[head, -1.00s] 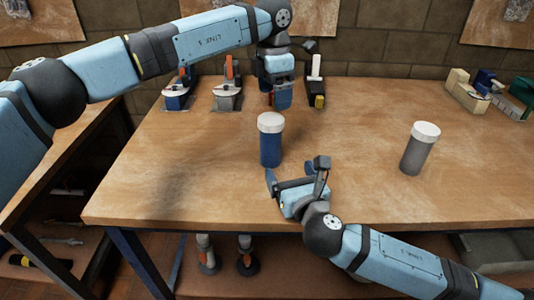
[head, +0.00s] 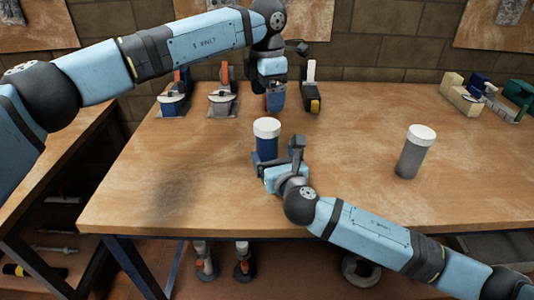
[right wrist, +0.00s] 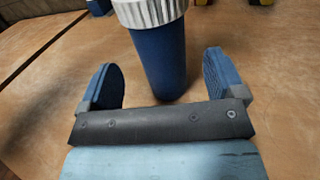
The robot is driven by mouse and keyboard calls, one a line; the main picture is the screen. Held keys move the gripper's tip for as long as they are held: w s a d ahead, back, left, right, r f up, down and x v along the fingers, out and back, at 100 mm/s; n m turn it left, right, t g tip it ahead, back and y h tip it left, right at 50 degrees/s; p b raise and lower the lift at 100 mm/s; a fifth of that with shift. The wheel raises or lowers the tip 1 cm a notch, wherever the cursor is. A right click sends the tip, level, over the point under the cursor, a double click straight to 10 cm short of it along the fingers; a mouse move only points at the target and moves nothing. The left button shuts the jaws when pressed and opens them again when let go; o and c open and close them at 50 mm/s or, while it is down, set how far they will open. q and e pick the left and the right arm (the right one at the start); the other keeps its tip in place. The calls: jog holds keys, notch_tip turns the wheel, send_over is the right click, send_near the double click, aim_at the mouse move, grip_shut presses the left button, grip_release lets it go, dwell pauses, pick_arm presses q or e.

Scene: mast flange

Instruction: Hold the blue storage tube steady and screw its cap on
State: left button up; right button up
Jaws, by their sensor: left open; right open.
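The blue storage tube (head: 266,147) stands upright on the workbench, its white cap (head: 266,127) sitting on top. I cannot tell how tightly the cap sits. My right gripper (head: 276,158) is low at the tube's near side, open. In the right wrist view the blue tube (right wrist: 160,62) stands between and slightly beyond the two open fingers (right wrist: 160,78), with gaps on both sides; the ribbed white cap (right wrist: 150,11) is cut off by the top edge. My left gripper (head: 273,105) hangs fingers down behind and above the tube, open and empty.
A grey tube with a white cap (head: 415,152) stands to the right on the workbench (head: 340,200). Tools (head: 173,98) stand along the back left, and a black and yellow tool (head: 312,95) is just right of my left gripper.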

aim_at(271, 150)
jog(key=shift+x, duration=2.8)
